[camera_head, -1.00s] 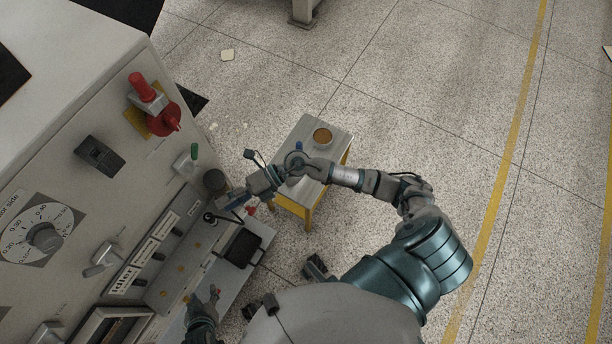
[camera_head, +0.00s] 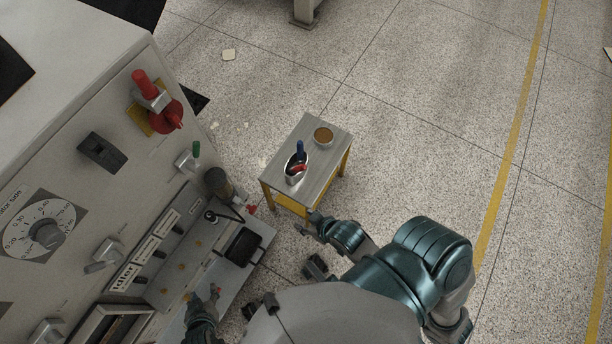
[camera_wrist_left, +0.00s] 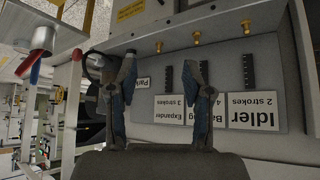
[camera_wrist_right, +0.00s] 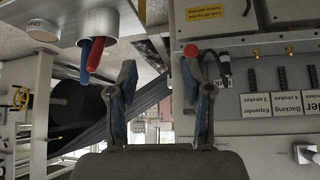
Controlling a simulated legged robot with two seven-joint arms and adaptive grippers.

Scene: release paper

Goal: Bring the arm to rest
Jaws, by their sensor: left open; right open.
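My right gripper (camera_head: 309,224) is in front of the small table's near edge in the head view, with my right arm bent close to my body. Its two fingers stand apart and empty in the right wrist view (camera_wrist_right: 163,100). My left gripper (camera_head: 207,297) is low over the machine's front ledge in the head view. Its fingers are spread and empty in the left wrist view (camera_wrist_left: 161,95), with the machine's labelled panel beyond them.
The machine (camera_head: 75,150) with levers and a dial fills the left. A metal-topped table (camera_head: 322,165) holds a cup (camera_head: 292,178) with red and blue handles and a round brown-topped item (camera_head: 323,135). A black tray (camera_head: 240,246) sits on the ledge. The floor at right is clear.

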